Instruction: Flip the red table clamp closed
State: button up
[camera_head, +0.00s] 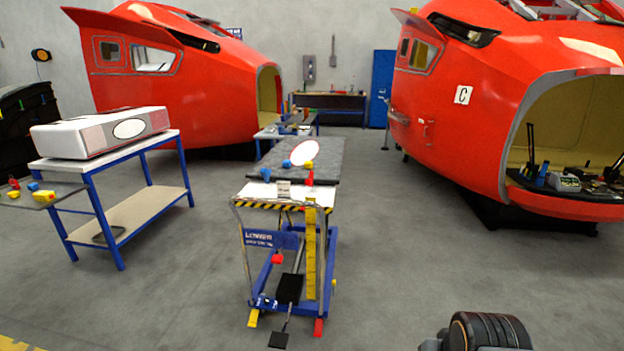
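A small red clamp-like piece (309,179) stands at the front right edge of the lift table (325,158), near the middle of the view. It is too small to tell whether it is open or flipped closed. Another small red piece (13,184) sits on the grey side board (58,190) at the far left, beside blue and yellow ones. My gripper is not in view. A dark ribbed rounded part, probably of my own arm, shows at the bottom right, well apart from the lift table.
A blue-framed bench (150,143) with a white box (100,131) stands left. Red nosecones stand behind left (200,95) and right (480,125). Grey floor (420,250) is free right of the lift table.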

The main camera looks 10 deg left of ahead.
aim_at(309, 182)
jog(key=k, duration=0.6)
jog(key=z, duration=0.35)
jog(key=i, duration=2.3)
jog(key=u, duration=1.35)
jog(key=i, duration=1)
jog(key=u, duration=1.05)
